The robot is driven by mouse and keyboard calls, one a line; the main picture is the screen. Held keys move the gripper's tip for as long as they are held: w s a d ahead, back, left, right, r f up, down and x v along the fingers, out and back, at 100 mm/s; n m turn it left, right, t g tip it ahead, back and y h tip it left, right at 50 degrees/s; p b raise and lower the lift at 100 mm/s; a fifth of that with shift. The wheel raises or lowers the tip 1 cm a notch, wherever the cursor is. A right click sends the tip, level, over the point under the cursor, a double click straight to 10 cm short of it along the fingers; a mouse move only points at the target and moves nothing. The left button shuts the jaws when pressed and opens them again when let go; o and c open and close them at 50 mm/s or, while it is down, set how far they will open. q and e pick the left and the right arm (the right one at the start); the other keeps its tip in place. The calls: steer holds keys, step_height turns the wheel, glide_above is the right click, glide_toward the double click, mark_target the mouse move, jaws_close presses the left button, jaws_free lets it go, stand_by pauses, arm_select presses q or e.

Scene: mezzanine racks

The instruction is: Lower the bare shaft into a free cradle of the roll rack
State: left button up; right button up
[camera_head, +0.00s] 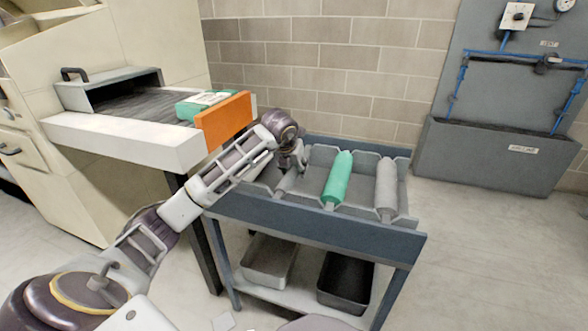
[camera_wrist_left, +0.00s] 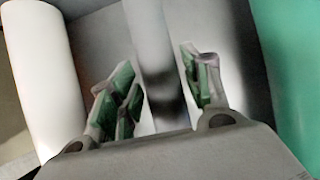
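The roll rack (camera_head: 320,222) is a blue-grey stand with several cradles. The bare shaft (camera_head: 285,182) is a thin grey bar, low in a cradle just left of the green roll (camera_head: 338,178); whether both its ends are seated is hard to tell. My left gripper (camera_head: 299,160) is over that shaft, pointing down. In the left wrist view the shaft (camera_wrist_left: 152,40) runs between the gripper's spread fingers (camera_wrist_left: 160,95), with narrow gaps seemingly on both sides. My right gripper is not in view.
A grey roll (camera_head: 387,187) lies in the rightmost cradle. A white roll (camera_wrist_left: 45,80) lies left of the shaft, mostly hidden by my arm in the head view. Bins (camera_head: 345,281) sit on the lower shelf. A machine with an orange panel (camera_head: 224,121) stands close at left.

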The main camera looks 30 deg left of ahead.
arm_select(q)
steer(key=shift+o, duration=0.7)
steer(key=shift+f, duration=0.1)
steer(key=v, duration=1)
steer(key=shift+s+r, duration=0.1)
steer(key=shift+r, duration=0.15)
steer(key=shift+v, duration=0.8)
steer(key=shift+f, duration=0.1)
